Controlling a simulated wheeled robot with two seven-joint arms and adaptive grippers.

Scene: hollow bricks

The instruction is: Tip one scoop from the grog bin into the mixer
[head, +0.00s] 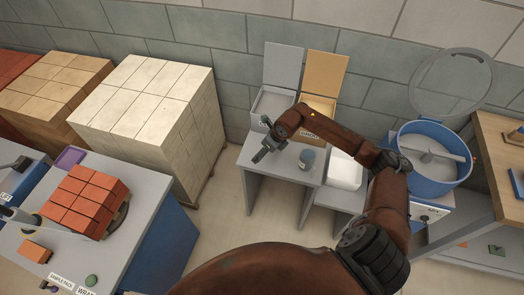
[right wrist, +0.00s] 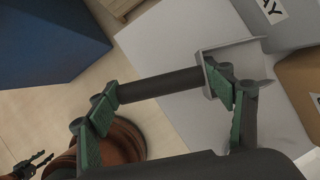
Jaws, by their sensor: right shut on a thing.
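My right gripper (head: 262,152) is shut on the dark handle of a grey scoop (right wrist: 212,74). It holds the scoop above the grey stand, in front of the bins. In the right wrist view, the handle lies between the green finger pads (right wrist: 160,98); the scoop's contents cannot be made out.
A grey bin (head: 270,106), its label ending in "AY", stands left of the tan bin. A blue-grey pot (head: 307,158) and a white block (head: 345,172) stand in front. Pale bricks (head: 150,100) are stacked left. A workbench (head: 495,150) is right of the mixer.

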